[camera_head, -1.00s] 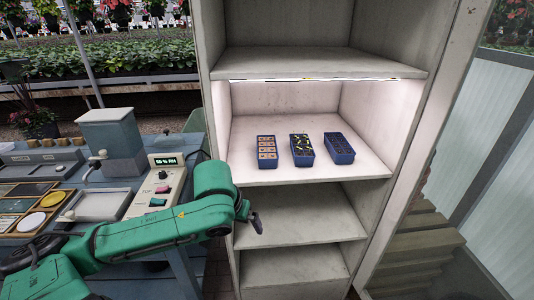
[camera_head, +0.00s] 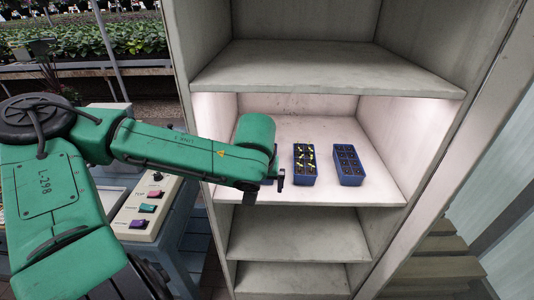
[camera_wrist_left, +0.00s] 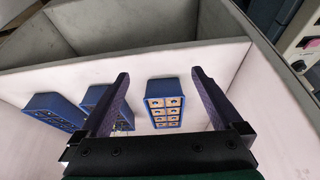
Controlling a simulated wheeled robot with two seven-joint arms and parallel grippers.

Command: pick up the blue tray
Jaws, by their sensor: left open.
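Several blue trays sit on the lit shelf. In the head view, one blue tray (camera_head: 304,164) holds dark cells with yellow-green bits, and another blue tray (camera_head: 347,165) to its right holds dark cells. A third blue tray with tan cells is hidden behind my arm there, but shows in the left wrist view (camera_wrist_left: 164,102). My left gripper (camera_head: 281,180) is at the shelf's front edge. In the left wrist view its fingers (camera_wrist_left: 160,85) are apart and empty, with the tan-celled tray between and beyond them. The other two trays are at left, one partly behind the left finger. My right gripper is not seen.
The shelf (camera_head: 330,190) has side walls and an upper board (camera_head: 330,70) above the trays. Bare shelf lies right of the trays. A bench with a control box (camera_head: 150,208) stands left of the shelf unit.

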